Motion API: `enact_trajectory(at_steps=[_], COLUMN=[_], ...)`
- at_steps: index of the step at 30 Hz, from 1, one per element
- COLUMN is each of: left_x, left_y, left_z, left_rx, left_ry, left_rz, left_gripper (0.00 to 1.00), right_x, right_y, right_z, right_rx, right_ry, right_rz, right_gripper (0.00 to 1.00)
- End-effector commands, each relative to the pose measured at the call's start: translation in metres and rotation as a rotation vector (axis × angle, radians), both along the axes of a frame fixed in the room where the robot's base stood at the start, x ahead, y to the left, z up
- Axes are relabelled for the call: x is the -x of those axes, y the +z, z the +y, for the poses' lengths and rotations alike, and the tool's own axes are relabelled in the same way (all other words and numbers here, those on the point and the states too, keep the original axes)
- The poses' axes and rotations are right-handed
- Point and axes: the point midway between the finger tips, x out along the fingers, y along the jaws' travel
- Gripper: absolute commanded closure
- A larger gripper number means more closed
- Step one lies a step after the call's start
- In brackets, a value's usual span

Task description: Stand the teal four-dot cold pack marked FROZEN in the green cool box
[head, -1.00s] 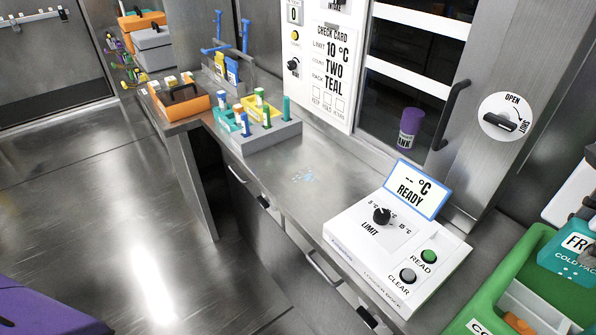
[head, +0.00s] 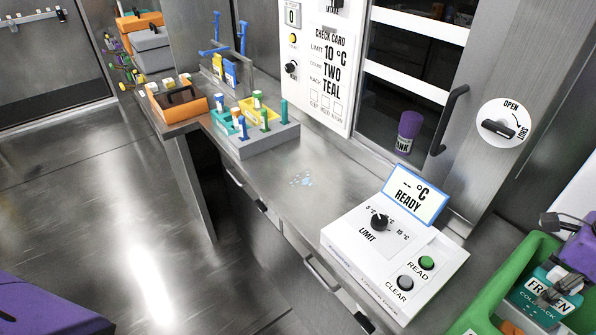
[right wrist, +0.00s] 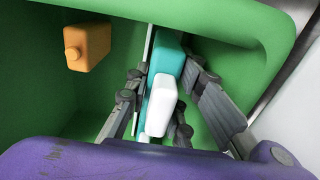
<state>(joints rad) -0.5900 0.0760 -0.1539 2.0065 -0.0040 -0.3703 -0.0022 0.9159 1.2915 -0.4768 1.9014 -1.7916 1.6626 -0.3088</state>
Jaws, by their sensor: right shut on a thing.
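The teal cold pack (head: 545,293), with FROZEN on its label, is upright and low inside the green cool box (head: 490,288) at the lower right of the head view. My right gripper (head: 567,280) is shut on its upper part. In the right wrist view the teal pack (right wrist: 168,62) is between the fingers, with a white part at its near end, beside a thin divider (right wrist: 148,55). The green walls (right wrist: 235,25) surround it. I cannot tell whether its bottom touches the floor of the box; its dots are not clear. My left gripper is not in view.
An orange bottle-like pack (right wrist: 88,47) is in the box, left of the divider. A white READY console (head: 390,255) stands on the bench left of the box. A grey rack with coloured tubes (head: 255,140) stands farther back.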

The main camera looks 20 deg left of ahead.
Motion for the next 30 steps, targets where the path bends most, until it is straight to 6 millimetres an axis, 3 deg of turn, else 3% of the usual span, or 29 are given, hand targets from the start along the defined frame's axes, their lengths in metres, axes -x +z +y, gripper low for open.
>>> enact_trajectory(at_steps=[9,21,22,24,26,30], left_x=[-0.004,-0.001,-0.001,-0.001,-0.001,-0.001], left_y=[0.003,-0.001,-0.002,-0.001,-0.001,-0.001], left_z=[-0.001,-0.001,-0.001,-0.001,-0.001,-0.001], left_rx=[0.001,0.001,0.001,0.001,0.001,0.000], left_ry=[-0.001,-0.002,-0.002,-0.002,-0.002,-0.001], left_rz=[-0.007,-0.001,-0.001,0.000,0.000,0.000], left_gripper=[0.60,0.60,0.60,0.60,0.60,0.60], right_x=[0.001,0.001,0.001,0.001,0.001,0.001], right_y=[-0.041,-0.049,-0.049,-0.048,-0.048,-0.048], right_z=[0.000,0.000,0.000,0.000,0.000,0.000], right_rx=[-0.001,0.000,0.000,0.000,0.000,0.000], right_ry=[0.001,0.001,0.001,0.001,0.001,0.001], right_rz=[0.003,0.002,0.004,0.002,0.002,0.002], right_gripper=[1.00,1.00,0.77,0.68,0.60,0.60])
